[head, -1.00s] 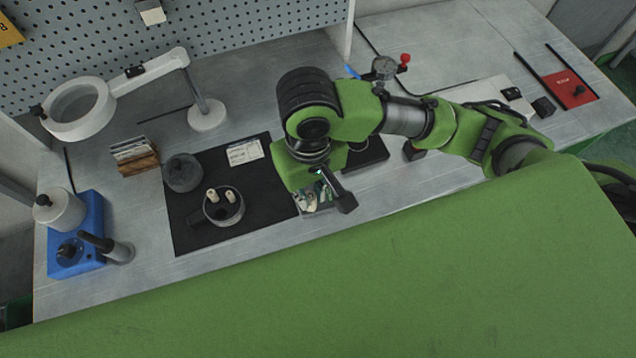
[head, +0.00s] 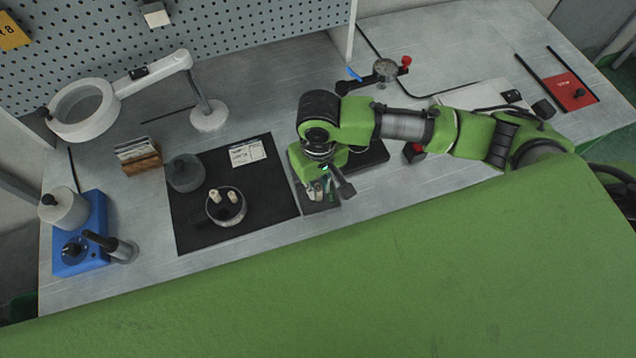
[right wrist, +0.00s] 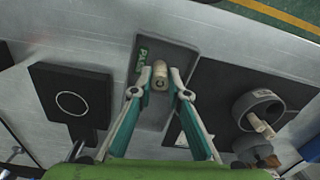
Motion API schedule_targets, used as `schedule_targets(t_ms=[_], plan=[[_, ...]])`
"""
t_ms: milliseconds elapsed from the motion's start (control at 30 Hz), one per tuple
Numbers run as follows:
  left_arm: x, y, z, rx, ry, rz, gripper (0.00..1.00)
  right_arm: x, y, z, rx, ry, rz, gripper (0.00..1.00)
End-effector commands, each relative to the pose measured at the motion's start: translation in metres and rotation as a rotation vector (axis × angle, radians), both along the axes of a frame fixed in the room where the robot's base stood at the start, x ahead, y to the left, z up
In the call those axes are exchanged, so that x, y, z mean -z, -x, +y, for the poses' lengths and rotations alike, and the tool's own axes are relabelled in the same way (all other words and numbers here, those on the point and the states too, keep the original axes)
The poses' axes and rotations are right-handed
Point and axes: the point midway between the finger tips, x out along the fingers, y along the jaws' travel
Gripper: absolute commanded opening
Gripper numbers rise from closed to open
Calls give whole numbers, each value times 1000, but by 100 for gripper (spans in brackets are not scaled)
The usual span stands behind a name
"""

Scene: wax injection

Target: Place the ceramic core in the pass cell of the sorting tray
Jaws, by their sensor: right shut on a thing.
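The ceramic core (right wrist: 160,76) is a small cream cylinder with a dark mark, held between the fingertips of my right gripper (right wrist: 160,92). In the right wrist view it appears over the grey sorting tray (right wrist: 178,52), close to the green PASS lettering; I cannot tell whether it touches the tray. In the head view the tray (head: 322,209) is partly hidden under my right gripper (head: 320,188). Two more cream cores (head: 232,197) stand in a round grey bowl (head: 226,217) on the black mat. My left gripper is not in view.
A black block with a ring mark (right wrist: 72,100) lies on the tray's other side. A magnifier lamp (head: 208,117) stands behind.

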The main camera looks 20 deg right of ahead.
Motion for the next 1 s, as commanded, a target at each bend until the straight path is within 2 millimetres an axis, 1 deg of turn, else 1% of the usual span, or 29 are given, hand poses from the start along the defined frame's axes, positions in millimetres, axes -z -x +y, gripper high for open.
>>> schedule_targets(t_ms=[133, 167, 200, 233, 567, 667, 767, 1000], plan=[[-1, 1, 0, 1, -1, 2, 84, 1, 0, 0, 0, 0, 0, 0], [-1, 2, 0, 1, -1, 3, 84, 2, 0, 0, 0, 0, 0, 18], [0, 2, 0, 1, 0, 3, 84, 2, 0, 0, 0, 0, -1, 29], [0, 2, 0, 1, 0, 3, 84, 2, 0, 0, 0, 0, -1, 32], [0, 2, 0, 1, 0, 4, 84, 1, 0, 0, 0, 0, -1, 32], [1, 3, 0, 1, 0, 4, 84, -5, -1, 0, 1, 0, -2, 32], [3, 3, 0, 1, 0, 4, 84, -19, -2, 1, 1, -2, -5, 32], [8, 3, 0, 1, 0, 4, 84, -71, -2, 1, 0, -3, -6, 32]])
